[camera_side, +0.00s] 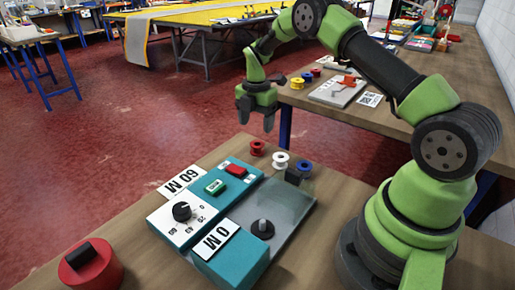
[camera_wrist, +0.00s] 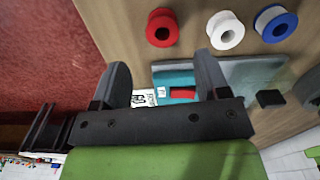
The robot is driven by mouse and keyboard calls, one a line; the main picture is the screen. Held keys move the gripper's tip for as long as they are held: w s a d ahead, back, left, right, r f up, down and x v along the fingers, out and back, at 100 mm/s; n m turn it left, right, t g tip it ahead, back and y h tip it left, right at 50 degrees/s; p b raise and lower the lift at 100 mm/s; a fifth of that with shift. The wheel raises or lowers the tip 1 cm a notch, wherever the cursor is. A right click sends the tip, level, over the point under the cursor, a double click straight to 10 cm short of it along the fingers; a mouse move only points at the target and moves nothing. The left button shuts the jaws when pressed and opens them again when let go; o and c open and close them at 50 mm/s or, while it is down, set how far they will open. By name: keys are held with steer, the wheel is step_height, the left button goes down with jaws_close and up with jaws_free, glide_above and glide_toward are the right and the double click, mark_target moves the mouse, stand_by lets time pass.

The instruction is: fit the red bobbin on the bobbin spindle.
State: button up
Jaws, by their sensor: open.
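The red bobbin (camera_side: 257,152) stands on the wooden table at the far edge of the machine, left of the white and blue bobbins. In the wrist view the red bobbin (camera_wrist: 153,21) is at the top, beyond my fingertips. The bobbin spindle (camera_side: 263,227) is a short grey peg on a black round base on the machine's grey plate, with nothing on it; I cannot make it out in the wrist view. My gripper (camera_side: 256,120) is open and empty, above the red bobbin in the side view and apart from it. Its two fingers (camera_wrist: 161,65) also show in the wrist view.
A white bobbin (camera_side: 280,164) and a blue bobbin (camera_side: 304,172) stand close by on the right. The teal machine has a black knob (camera_side: 181,211), a red switch (camera_side: 236,169) and a green button (camera_side: 214,187). A red round button box (camera_side: 88,268) is at front left.

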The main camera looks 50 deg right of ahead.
mark_target(257, 144)
step_height(257, 144, down, 8)
steer(key=shift+s+r, duration=0.1)
steer(key=shift+s, duration=0.05)
steer(key=c, duration=1)
